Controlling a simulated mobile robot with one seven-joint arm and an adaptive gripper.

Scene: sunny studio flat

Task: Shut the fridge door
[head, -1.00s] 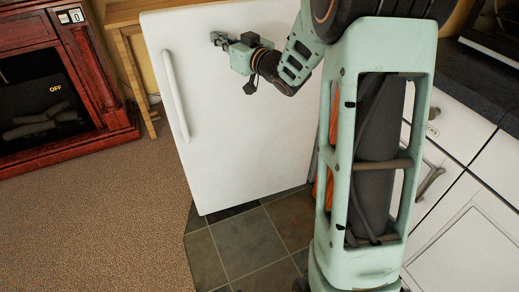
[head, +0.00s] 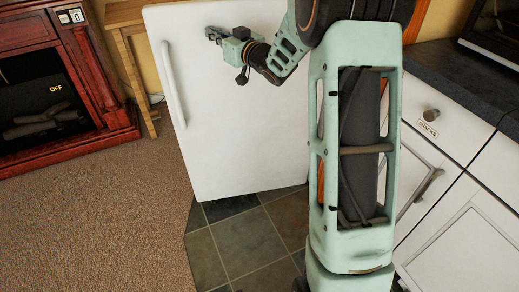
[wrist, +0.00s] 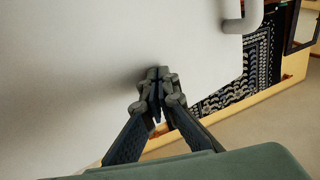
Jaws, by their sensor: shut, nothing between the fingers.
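The fridge door (head: 240,130) is a large white panel standing in the middle of the head view, with a white bar handle (head: 172,85) near its left edge. It also fills the left and middle of the wrist view (wrist: 70,70), with part of the handle (wrist: 243,22) at upper right. My gripper (head: 209,33) is at the upper part of the door, to the right of the handle. In the wrist view my gripper (wrist: 157,74) has its fingers together, with the tips at or very near the door face. The fridge body is hidden behind the door and my arm.
A red wooden fireplace (head: 105,95) stands at left, with a wooden table (head: 128,40) beside it. White drawers and cabinets (head: 450,130) under a dark counter (head: 440,75) stand at right. Carpet (head: 90,220) and dark tiles (head: 245,240) in front are clear.

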